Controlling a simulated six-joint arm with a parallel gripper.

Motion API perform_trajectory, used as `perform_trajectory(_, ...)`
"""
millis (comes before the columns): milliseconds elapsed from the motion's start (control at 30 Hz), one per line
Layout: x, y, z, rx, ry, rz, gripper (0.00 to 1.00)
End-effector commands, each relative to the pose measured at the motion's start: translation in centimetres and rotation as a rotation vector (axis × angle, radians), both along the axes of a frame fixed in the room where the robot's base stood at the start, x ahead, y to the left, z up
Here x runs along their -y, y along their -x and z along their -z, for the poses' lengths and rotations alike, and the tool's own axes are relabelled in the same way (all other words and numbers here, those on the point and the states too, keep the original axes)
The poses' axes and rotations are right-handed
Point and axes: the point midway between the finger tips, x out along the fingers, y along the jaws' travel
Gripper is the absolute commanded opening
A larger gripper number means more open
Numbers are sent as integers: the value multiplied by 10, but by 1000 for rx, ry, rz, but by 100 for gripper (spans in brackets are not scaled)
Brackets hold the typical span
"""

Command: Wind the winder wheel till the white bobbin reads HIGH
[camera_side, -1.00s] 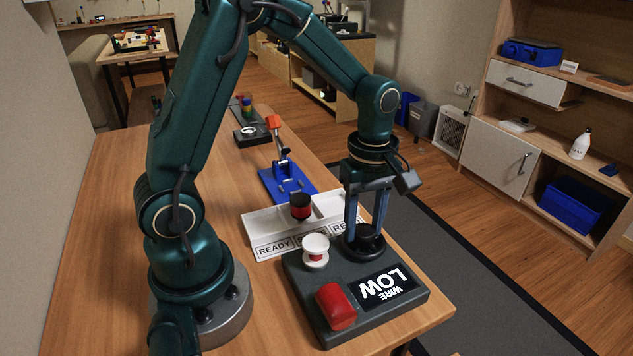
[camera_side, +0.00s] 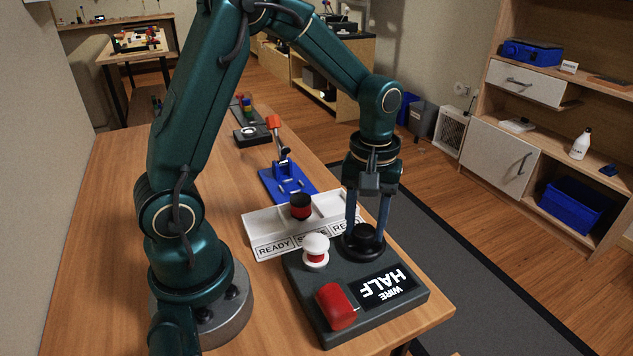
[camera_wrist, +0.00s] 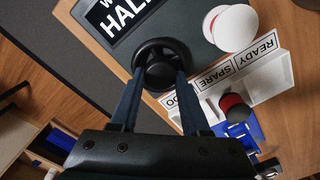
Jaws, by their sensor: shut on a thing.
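The winder is a dark grey box (camera_side: 345,318) on the wooden table, with a black wheel (camera_side: 362,243) at its far right corner. The white bobbin (camera_side: 316,252) stands upright on the box beside the wheel, with a red band of winding between its flanges. The display (camera_side: 385,287) reads WIRE HALF. My gripper (camera_side: 366,232) points down with its two blue fingers shut on the wheel. In the wrist view the fingertips (camera_wrist: 158,75) sit at either side of the wheel's hub, and the white bobbin (camera_wrist: 232,28) is at the upper right.
A red rounded part (camera_side: 336,306) sits at the front of the box. A white tray (camera_side: 262,222) labelled READY and SPARE stands behind it, holding a black and red bobbin (camera_side: 300,206). A blue fixture (camera_side: 285,180) with an orange-topped lever is farther back. The table's left side is clear.

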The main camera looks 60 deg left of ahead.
Motion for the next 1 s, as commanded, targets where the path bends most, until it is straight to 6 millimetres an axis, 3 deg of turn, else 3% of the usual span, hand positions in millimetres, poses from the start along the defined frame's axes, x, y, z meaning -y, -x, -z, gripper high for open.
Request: perform_trajectory(1000, 4, -1, -1, 0, 0, 957, 0)
